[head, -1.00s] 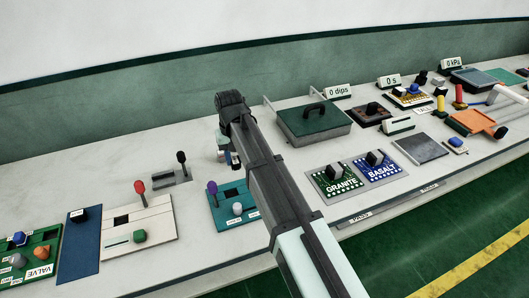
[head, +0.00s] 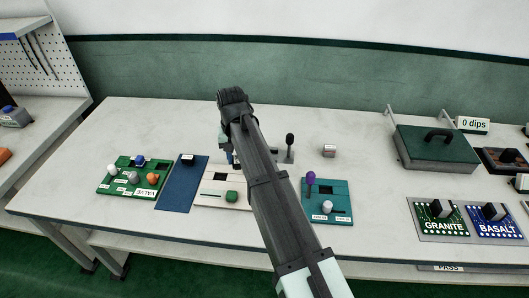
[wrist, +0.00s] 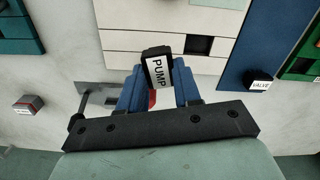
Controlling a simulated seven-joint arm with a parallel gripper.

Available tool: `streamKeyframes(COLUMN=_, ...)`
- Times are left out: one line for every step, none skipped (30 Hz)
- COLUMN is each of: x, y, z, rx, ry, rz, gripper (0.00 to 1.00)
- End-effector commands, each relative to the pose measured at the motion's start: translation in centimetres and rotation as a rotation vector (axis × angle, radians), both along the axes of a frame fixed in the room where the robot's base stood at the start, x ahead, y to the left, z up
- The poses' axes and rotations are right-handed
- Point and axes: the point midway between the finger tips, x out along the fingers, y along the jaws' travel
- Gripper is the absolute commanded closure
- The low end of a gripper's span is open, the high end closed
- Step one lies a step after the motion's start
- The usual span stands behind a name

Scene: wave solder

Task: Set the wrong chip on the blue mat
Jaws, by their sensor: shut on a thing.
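In the wrist view my gripper (wrist: 158,92) is shut on a black chip (wrist: 152,52) with a white PUMP label. In the head view my gripper (head: 230,155) is mostly behind my arm, just behind the white board, and the held chip cannot be made out. The blue mat (head: 178,192) lies left of the white board. A black chip with a white VALVE label (wrist: 260,84) rests on the mat's back end; the mat also shows in the wrist view (wrist: 262,35).
The white board (head: 210,198) has a dark square socket, empty in the wrist view (wrist: 198,45), and a green knob (head: 232,196). A green VALVE board (head: 128,187) with several knobs lies left of the mat. A teal board (head: 340,188) with a purple lever and a small grey block (head: 329,151) stand right.

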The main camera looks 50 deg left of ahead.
Motion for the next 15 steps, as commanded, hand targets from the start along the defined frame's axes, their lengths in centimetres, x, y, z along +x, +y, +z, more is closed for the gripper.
streamKeyframes(x=-1.5, y=0.8, z=0.0, rx=0.000, ry=0.000, rz=0.016, gripper=1.00)
streamKeyframes(x=-2.5, y=1.3, z=0.0, rx=0.000, ry=0.000, rz=0.025, gripper=1.00)
streamKeyframes(x=-3.7, y=1.8, z=0.1, rx=0.000, ry=0.000, rz=0.037, gripper=1.00)
streamKeyframes(x=-4.7, y=2.2, z=0.1, rx=0.000, ry=0.000, rz=0.047, gripper=1.00)
streamKeyframes(x=-5.6, y=2.6, z=0.1, rx=0.000, ry=0.000, rz=0.057, gripper=1.00)
streamKeyframes(x=-7.0, y=3.2, z=0.1, rx=0.000, ry=0.000, rz=0.071, gripper=1.00)
streamKeyframes(x=-8.0, y=3.5, z=0.1, rx=0.000, ry=0.000, rz=0.080, gripper=1.00)
streamKeyframes(x=-9.1, y=3.9, z=0.1, rx=0.000, ry=0.000, rz=0.090, gripper=1.00)
streamKeyframes(x=-10.4, y=4.4, z=0.1, rx=0.000, ry=0.000, rz=0.101, gripper=1.00)
streamKeyframes(x=-11.4, y=4.7, z=0.1, rx=0.000, ry=0.000, rz=0.111, gripper=1.00)
streamKeyframes(x=-12.3, y=4.9, z=0.1, rx=0.000, ry=0.000, rz=0.119, gripper=1.00)
streamKeyframes(x=-13.5, y=5.3, z=0.1, rx=0.000, ry=0.000, rz=0.131, gripper=1.00)
streamKeyframes(x=-14.4, y=5.5, z=0.1, rx=0.000, ry=0.000, rz=0.139, gripper=1.00)
streamKeyframes(x=-15.1, y=5.7, z=0.2, rx=0.000, ry=0.000, rz=0.145, gripper=1.00)
streamKeyframes(x=-16.1, y=6.0, z=0.2, rx=0.000, ry=0.000, rz=0.155, gripper=1.00)
